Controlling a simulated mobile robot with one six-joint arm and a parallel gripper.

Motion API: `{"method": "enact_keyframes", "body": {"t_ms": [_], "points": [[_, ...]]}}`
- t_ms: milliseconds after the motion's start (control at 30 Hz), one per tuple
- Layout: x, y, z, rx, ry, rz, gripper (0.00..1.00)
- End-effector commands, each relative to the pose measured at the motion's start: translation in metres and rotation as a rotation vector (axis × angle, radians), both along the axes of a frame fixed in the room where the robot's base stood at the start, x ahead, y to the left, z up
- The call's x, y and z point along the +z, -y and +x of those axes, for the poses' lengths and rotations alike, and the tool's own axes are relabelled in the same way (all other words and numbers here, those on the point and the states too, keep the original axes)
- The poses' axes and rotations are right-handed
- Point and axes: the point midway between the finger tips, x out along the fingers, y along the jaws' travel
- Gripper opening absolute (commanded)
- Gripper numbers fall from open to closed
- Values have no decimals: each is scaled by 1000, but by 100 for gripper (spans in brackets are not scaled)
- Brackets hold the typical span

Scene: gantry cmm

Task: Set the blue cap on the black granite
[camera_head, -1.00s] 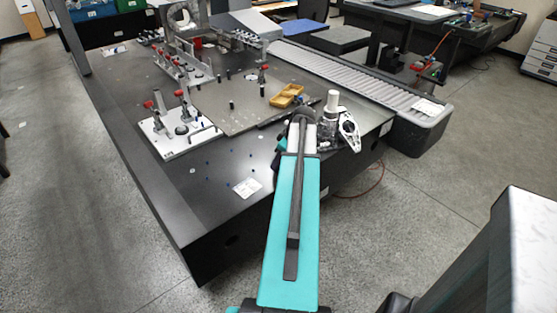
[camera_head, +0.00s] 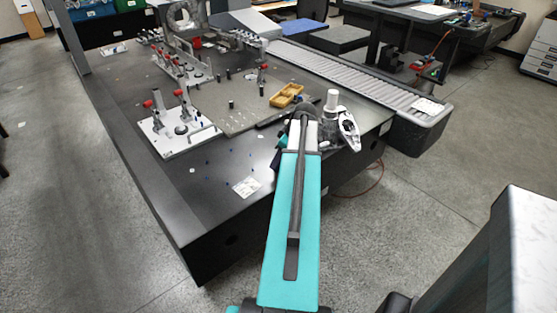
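The black granite (camera_head: 160,190) is the dark top of the large table, running from the near edge to the back left. Several tiny blue spots (camera_head: 207,163) show on its near part, too small for me to tell whether one is the blue cap. My teal arm reaches from the bottom over the table's near right edge. A small dark and teal part at its far end, seemingly my gripper (camera_head: 276,161), shows just left of the arm, over or near the granite. Its fingers and anything in them are too small or hidden to make out.
A white fixture plate (camera_head: 165,143) with red-handled clamps stands on the granite. A white card (camera_head: 246,187) lies near the front edge. A roller conveyor (camera_head: 350,78) runs along the right.

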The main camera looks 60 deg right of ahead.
Motion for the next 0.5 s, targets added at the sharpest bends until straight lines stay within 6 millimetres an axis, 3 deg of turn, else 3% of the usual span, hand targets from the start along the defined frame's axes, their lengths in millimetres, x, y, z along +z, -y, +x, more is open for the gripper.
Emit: {"method": "enact_keyframes", "body": {"t_ms": [500], "points": [[61,2,-25,-1,1,-3,48]]}}
